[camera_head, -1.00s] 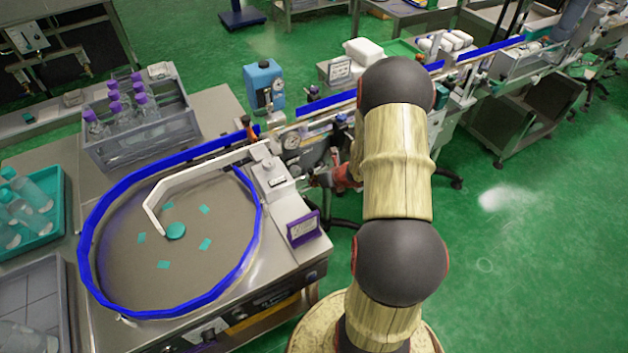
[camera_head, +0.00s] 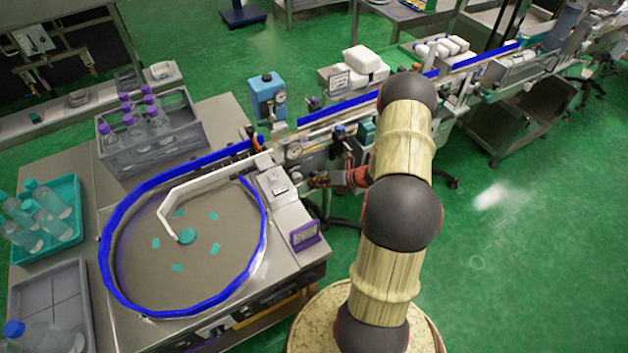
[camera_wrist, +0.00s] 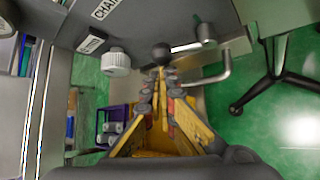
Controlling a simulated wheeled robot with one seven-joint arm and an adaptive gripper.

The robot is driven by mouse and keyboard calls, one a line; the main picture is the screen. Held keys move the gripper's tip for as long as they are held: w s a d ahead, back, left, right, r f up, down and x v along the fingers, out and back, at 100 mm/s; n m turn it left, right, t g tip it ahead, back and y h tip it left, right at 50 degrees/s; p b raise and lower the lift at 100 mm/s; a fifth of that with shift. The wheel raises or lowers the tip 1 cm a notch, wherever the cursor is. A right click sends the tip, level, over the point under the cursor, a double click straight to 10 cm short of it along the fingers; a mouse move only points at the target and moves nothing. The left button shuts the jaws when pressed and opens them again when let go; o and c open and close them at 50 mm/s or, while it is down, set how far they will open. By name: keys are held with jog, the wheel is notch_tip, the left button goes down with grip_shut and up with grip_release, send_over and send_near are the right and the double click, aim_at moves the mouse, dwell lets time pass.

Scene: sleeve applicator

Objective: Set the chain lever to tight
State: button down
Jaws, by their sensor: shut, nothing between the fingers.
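The chain lever shows in the wrist view as a metal rod with a black ball knob (camera_wrist: 161,53), its rod running right to a pivot (camera_wrist: 205,34) on a grey panel (camera_wrist: 150,22). A partly cut-off "CHAIN" label (camera_wrist: 104,9) is above left of it. My gripper (camera_wrist: 163,72) is shut and empty, its yellow and grey fingers pointing at the knob. The tips are right by the knob; I cannot tell whether they touch. In the head view my gripper (camera_head: 318,180) is at the conveyor machine's front, and the lever is too small to make out.
A white ribbed knob (camera_wrist: 116,62) sits left of the lever, and a bent metal handle (camera_wrist: 212,76) lies close on the right. In the head view a round turntable with a blue rail (camera_head: 262,235) stands left, beside a purple-framed display (camera_head: 305,236). Green floor (camera_head: 530,240) is open at right.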

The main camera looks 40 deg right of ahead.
jog(key=r+m+t+y, duration=0.1)
jog(key=d+r+m+y+p, duration=0.1)
jog(key=y, duration=0.1)
jog(key=d+r+m+t+y+p, duration=0.1)
jog(key=shift+s+d+r+t+y, duration=0.2)
jog(key=shift+s+r+t+y, duration=0.1)
dwell(0.5)
dwell(0.6)
